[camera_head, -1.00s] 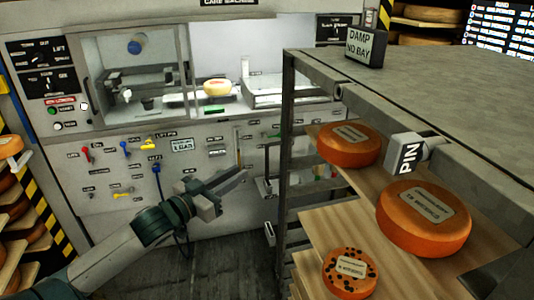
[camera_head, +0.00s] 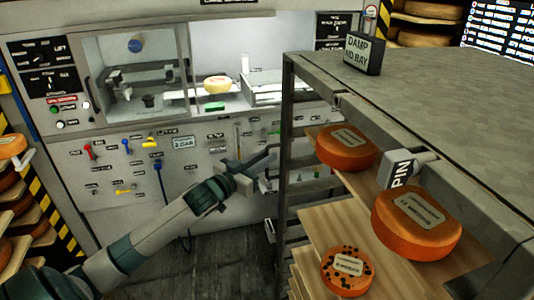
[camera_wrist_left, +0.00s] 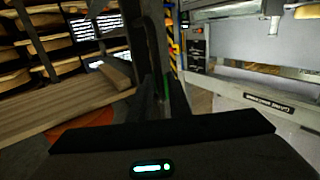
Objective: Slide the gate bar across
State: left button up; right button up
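No part is labelled as the gate bar, and I cannot tell for sure which bar it is. A grey rail (camera_head: 468,192) runs along the near top edge of the rack, with a block marked PIN (camera_head: 400,169) on it. My left gripper (camera_head: 252,163) is in front of the machine panel, just left of the rack's corner post (camera_head: 286,120). Whether it touches the post is unclear. In the left wrist view dark upright parts stand beyond the gripper body, and the finger opening is not clear.
Orange cheese wheels (camera_head: 417,222) lie on wooden shelves (camera_head: 335,222) in the rack. A DAMP NO BAY sign (camera_head: 363,52) stands on its top. The machine panel (camera_head: 95,200) with coloured levers is behind my left arm. The floor (camera_head: 225,255) between machine and rack is clear.

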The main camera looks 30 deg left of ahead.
pick_arm(q)
jog(key=shift+w, duration=0.55)
pick_arm(e)
jog(key=shift+d+r, duration=0.15)
jog(key=shift+r, duration=0.05)
pick_arm(q)
grip_shut()
jog(key=shift+d+f, duration=0.1)
pick_arm(e)
jog(key=shift+d, duration=0.15)
